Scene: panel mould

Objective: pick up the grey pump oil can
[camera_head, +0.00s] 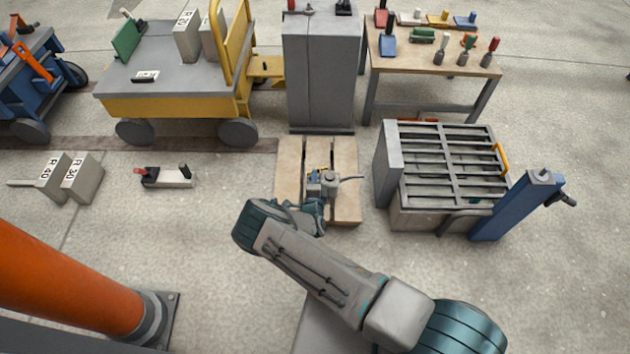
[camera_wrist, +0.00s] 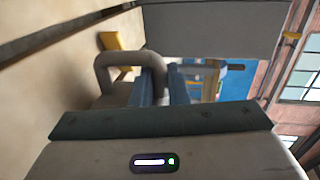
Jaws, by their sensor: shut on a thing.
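The grey pump oil can (camera_head: 329,186) is over the wooden pallet in the middle of the head view, its thin spout pointing right. My gripper (camera_head: 315,182) reaches it from the near left side and is shut on it. In the wrist view the blue fingers of my gripper (camera_wrist: 162,85) close on a grey loop-shaped part of the can (camera_wrist: 104,66). Most of the can's body is hidden there behind the fingers and my wrist. I cannot tell whether the can rests on the pallet or is just above it.
The wooden pallet (camera_head: 290,165) lies before a grey cabinet (camera_head: 320,75). A slatted grey crate (camera_head: 388,165) and a blue post (camera_head: 515,208) stand to the right. A yellow cart (camera_head: 165,105) and grey blocks (camera_head: 85,180) are left. A workbench (camera_head: 440,62) with tools stands behind.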

